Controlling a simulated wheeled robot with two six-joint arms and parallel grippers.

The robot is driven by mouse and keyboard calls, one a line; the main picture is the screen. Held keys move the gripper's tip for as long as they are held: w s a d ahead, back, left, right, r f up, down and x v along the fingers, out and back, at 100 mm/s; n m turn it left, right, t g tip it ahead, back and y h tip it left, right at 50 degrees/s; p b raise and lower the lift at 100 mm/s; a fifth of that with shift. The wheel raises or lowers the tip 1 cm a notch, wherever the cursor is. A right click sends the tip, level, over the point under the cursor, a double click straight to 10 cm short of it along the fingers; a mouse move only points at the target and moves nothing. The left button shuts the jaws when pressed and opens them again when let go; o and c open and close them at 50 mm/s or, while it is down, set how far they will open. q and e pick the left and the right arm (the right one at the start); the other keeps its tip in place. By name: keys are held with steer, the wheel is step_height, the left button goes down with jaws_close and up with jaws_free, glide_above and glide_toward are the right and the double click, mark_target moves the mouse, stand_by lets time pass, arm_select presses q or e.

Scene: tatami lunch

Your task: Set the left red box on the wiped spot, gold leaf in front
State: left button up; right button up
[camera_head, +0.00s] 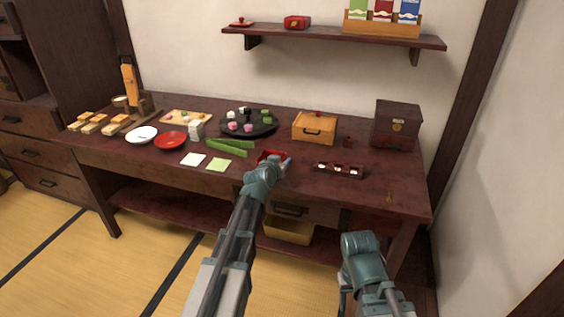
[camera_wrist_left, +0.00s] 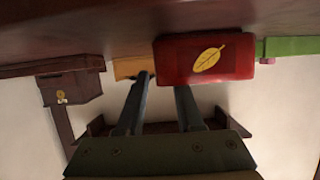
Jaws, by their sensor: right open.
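A red box (camera_head: 268,155) lies near the front edge of the dark table, partly hidden by my left gripper. In the left wrist view the red box (camera_wrist_left: 235,65) shows a gold leaf on the face towards the camera. My left gripper (camera_head: 281,163) is over the front of the table beside the box. Its fingers (camera_wrist_left: 164,84) are apart; one tip is by the box's edge and the other is hidden behind the box. Another red box (camera_head: 297,22) sits on the wall shelf. My right gripper (camera_head: 346,292) is open and low in front of the table. I cannot make out a wiped spot.
A dark slotted tray (camera_head: 340,170) lies right of my left gripper. A wooden box (camera_head: 314,128) and a dark chest (camera_head: 396,124) stand behind. Green strips (camera_head: 230,147), plates and a round black tray (camera_head: 249,125) fill the left. The front right tabletop is mostly clear.

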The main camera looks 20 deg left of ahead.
arm_select(q)
steer(key=shift+r, duration=0.25)
steer(key=p+v, duration=0.4)
steer(key=v, duration=0.8)
steer(key=shift+f, duration=0.1)
steer(key=s+d+r+m+g+h+p, duration=0.25)
steer(key=s+d+g+p, duration=0.65)
steer(key=d+p, duration=0.5)
steer(key=s+d+r+g+y+p, duration=0.1)
steer(key=s+r+g+y+p, duration=0.1)
steer(key=s, duration=0.6)
steer(key=s+d+r+g+y+p, duration=0.2)
steer(key=s+p, duration=0.3)
steer(key=s, duration=0.3)
steer(key=shift+r+m+g+p, duration=0.25)
steer(key=shift+m+g, duration=0.2)
steer(key=shift+g, duration=0.25)
